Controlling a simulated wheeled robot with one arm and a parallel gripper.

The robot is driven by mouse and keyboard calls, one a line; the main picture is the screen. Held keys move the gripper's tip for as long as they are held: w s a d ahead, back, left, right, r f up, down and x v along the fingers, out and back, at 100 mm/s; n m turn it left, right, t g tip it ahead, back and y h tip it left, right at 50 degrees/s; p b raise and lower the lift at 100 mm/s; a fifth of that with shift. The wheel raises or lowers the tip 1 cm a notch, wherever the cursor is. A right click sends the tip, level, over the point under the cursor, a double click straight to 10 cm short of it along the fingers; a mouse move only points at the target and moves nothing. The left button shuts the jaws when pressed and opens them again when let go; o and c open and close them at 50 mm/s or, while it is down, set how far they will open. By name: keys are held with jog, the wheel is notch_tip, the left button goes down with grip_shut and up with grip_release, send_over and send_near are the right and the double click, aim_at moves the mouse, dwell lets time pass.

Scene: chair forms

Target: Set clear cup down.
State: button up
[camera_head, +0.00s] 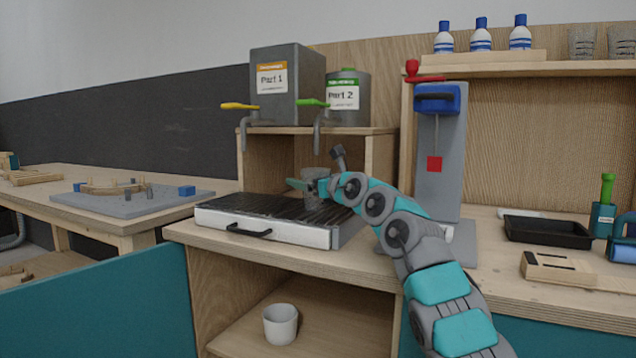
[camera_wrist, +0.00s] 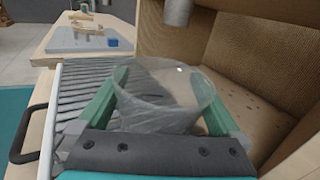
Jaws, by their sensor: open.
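The clear cup (camera_head: 314,199) stands upright on the dark slatted top of the drip tray (camera_head: 270,233), below the dispensers. In the wrist view the clear cup (camera_wrist: 165,100) is see-through and sits between the two green fingers. My gripper (camera_head: 307,186) is around the cup at the tray's back right. In the wrist view my gripper (camera_wrist: 163,80) is open, with one finger on each side of the cup. Whether either finger touches the cup's wall is hard to tell. The cup's base is partly hidden by the gripper.
Two grey dispensers, Part 1 (camera_head: 288,98) and Part 2 (camera_head: 347,101), stand on a shelf with spouts above the tray. A grey press (camera_head: 438,150) stands right of my arm. A pale cup (camera_head: 280,323) is on the lower shelf. A black tray (camera_head: 548,232) lies at right.

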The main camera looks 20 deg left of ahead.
jog(key=shift+s+d+b, duration=0.1)
jog(key=shift+d+b, duration=0.1)
jog(key=shift+b, duration=0.15)
jog(key=b+v, duration=0.2)
jog(key=v, duration=0.1)
jog(key=shift+f, duration=0.15)
jog(key=shift+s+d+b, duration=0.2)
jog(key=shift+d+b, duration=0.1)
jog(key=shift+d, duration=0.05)
jog(key=shift+r+b+v, duration=0.1)
jog(key=shift+b+v, duration=0.85)
jog(key=shift+v, duration=0.8)
jog(key=shift+r+b+v, duration=0.15)
jog(key=shift+b+v, duration=0.75)
jog(key=shift+v, duration=0.9)
jog(key=shift+s+d, duration=0.2)
jog(key=shift+d, duration=0.05)
